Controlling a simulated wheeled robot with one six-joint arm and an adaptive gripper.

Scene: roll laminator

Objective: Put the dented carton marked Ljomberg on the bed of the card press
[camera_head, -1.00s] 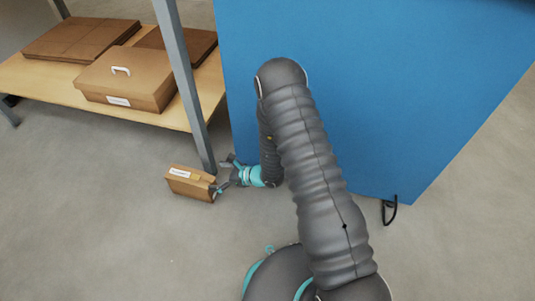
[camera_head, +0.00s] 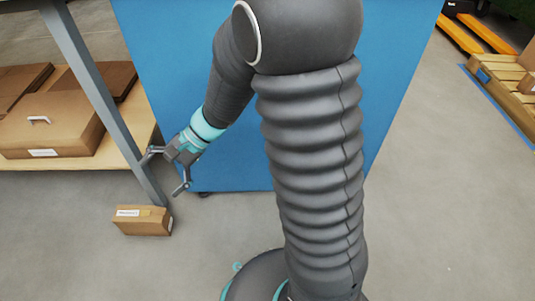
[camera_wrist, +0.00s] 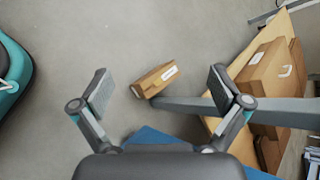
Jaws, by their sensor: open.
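A small brown carton with a white label (camera_head: 143,220) lies on the floor by the foot of a grey shelf post in the head view. The label is too small to read. The carton also shows in the wrist view (camera_wrist: 156,79), ahead of the fingers and between them. My gripper (camera_head: 167,172) is open and empty, above the carton and a little to its right in the head view. In the wrist view its two fingers (camera_wrist: 160,92) are spread wide, touching nothing. A large blue body (camera_head: 175,60) stands behind my arm; whether it belongs to the card press I cannot tell. No press bed shows.
A wooden shelf (camera_head: 128,148) on grey posts (camera_head: 95,85) holds a larger handled box (camera_head: 50,128) and flat brown cartons (camera_head: 110,78). A wooden pallet (camera_head: 505,75) and an orange pallet truck (camera_head: 480,35) stand far right.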

